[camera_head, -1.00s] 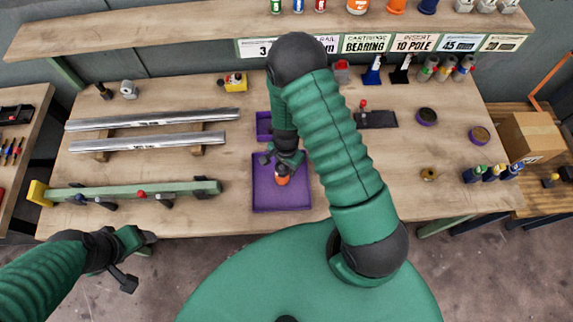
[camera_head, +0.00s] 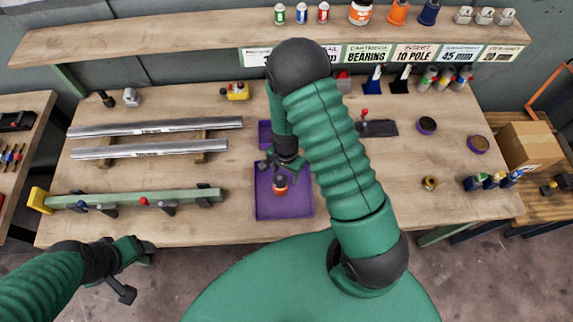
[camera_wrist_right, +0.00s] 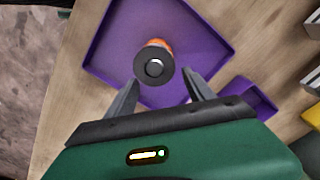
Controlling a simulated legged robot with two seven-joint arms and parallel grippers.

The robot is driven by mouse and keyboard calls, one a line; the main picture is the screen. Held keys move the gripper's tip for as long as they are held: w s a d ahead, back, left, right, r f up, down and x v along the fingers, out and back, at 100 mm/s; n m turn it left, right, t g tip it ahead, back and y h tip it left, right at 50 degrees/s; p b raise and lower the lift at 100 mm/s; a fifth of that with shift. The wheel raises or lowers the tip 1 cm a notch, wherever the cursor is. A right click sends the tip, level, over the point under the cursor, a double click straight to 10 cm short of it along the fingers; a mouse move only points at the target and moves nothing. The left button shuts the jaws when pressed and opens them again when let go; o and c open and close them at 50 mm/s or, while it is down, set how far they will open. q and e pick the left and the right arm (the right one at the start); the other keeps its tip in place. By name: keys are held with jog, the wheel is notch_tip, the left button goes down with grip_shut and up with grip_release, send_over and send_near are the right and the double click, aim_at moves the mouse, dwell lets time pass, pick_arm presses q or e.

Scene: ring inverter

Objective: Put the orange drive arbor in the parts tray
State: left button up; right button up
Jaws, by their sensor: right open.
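The orange drive arbor (camera_head: 280,187) is inside the purple parts tray (camera_head: 300,210), with its dark round end up. In the right wrist view the arbor (camera_wrist_right: 157,48) shows a black disc with a bright centre, orange behind it, and the tray floor (camera_wrist_right: 115,40) around it. My right gripper (camera_head: 279,165) is open just above the arbor. In the right wrist view its fingertips (camera_wrist_right: 162,80) are spread apart, with nothing held between them. My left gripper (camera_head: 130,265) hangs off the table's front left edge; its finger opening is unclear.
A smaller purple compartment (camera_head: 264,133) adjoins the tray's back. Metal rails (camera_head: 155,128) and a green beam (camera_head: 130,199) lie to the left. The tabletop right of my right arm has free room.

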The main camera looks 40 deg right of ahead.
notch_tip(320, 180, up, 11)
jog(key=n, duration=0.1)
jog(key=s+a+r+n+t, duration=0.3)
jog(key=s+a+r+n, duration=0.35)
jog(key=r+n, duration=0.55)
pick_arm(q)
jog(key=f+b, duration=0.4)
jog(key=shift+d, duration=0.3)
pick_arm(e)
notch_tip(320, 180, down, 7)
jog(key=w+n, duration=0.1)
jog(key=shift+d+r, duration=0.2)
jog(key=shift+d, duration=0.1)
pick_arm(q)
jog(key=shift+s+a, duration=0.15)
pick_arm(e)
jog(key=shift+a+r, duration=0.1)
jog(key=shift+a, duration=0.05)
pick_arm(q)
jog(key=shift+a+f, duration=0.1)
jog(key=shift+a, duration=0.1)
pick_arm(e)
jog(key=shift+a, duration=0.2)
pick_arm(q)
jog(key=shift+d, duration=0.2)
pick_arm(e)
jog(key=shift+d, duration=0.2)
